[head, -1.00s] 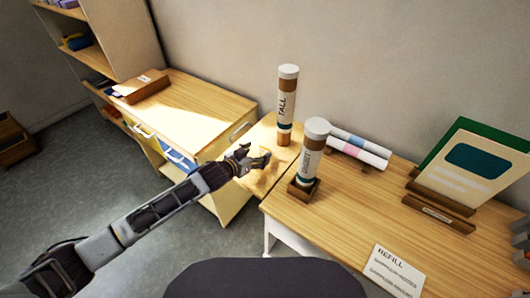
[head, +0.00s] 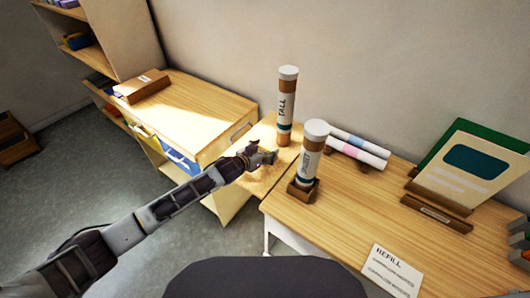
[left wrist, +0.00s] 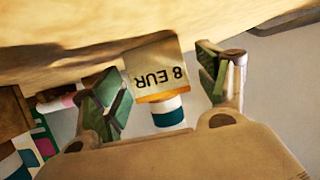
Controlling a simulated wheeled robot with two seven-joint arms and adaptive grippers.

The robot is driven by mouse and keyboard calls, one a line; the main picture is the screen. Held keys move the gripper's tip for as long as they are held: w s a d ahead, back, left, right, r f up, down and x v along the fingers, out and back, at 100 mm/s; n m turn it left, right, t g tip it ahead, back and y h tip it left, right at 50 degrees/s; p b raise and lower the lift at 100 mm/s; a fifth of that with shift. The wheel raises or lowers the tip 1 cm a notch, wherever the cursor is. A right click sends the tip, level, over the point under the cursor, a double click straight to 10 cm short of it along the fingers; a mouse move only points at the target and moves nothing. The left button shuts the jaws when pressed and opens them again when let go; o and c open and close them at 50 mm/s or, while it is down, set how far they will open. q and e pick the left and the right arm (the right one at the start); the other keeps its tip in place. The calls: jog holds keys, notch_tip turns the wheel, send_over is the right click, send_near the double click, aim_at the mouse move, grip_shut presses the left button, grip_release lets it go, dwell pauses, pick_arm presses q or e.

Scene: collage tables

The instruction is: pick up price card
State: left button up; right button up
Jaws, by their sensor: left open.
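The price card (left wrist: 157,72) is a small pale card reading "8 EUR", upside down in the left wrist view. It lies between the two green-padded fingers of my left gripper (left wrist: 163,82), with visible space on both sides. In the head view my left gripper (head: 263,157) is low over the small wooden surface, just left of the tall tube (head: 287,105). It is open. I cannot make out the card in the head view. My right gripper is not in view.
A shorter capped tube (head: 309,160) stands in a wooden holder close to the gripper's right. Two rolls (head: 358,150) lie behind it. A refill sheet (head: 392,271) lies at the table front. A wooden cabinet (head: 196,105) stands left.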

aim_at(265, 148)
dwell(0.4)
pick_arm(q)
jog(key=c, duration=0.8)
jog(key=shift+r+b, duration=0.45)
jog(key=shift+r, duration=4.55)
